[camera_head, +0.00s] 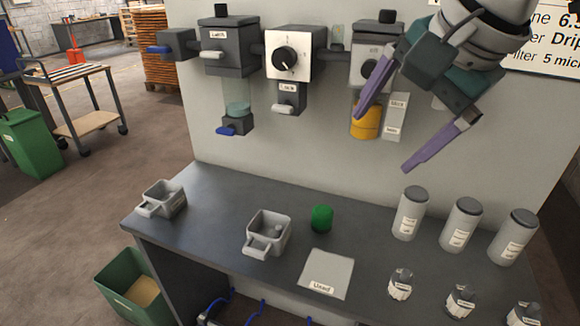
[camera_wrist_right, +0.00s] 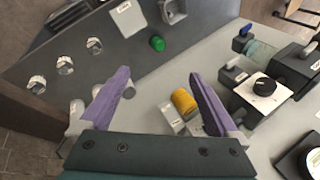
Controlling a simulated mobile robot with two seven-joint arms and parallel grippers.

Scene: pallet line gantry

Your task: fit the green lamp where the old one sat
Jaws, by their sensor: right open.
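The green lamp (camera_head: 321,218) is a short green cylinder standing on the grey bench, between a grey cup and a flat plate marked "Used". It also shows in the right wrist view (camera_wrist_right: 157,43), beyond my fingertips. My right gripper (camera_head: 383,142) is open and empty, its two purple fingers spread in front of the wall unit at the right, above the bench. An amber bowl (camera_head: 366,120) hangs under that unit; in the wrist view it appears between the fingers (camera_wrist_right: 184,101). I cannot tell where the old lamp sat. My left gripper is not in view.
The wall carries a dark filter unit (camera_head: 230,45) and a white dial panel (camera_head: 291,53). Two grey cups (camera_head: 162,199) (camera_head: 268,233) and the "Used" plate (camera_head: 327,274) lie on the bench. Lidded canisters (camera_head: 410,213) and small clear-sided pieces (camera_head: 401,284) stand at the right.

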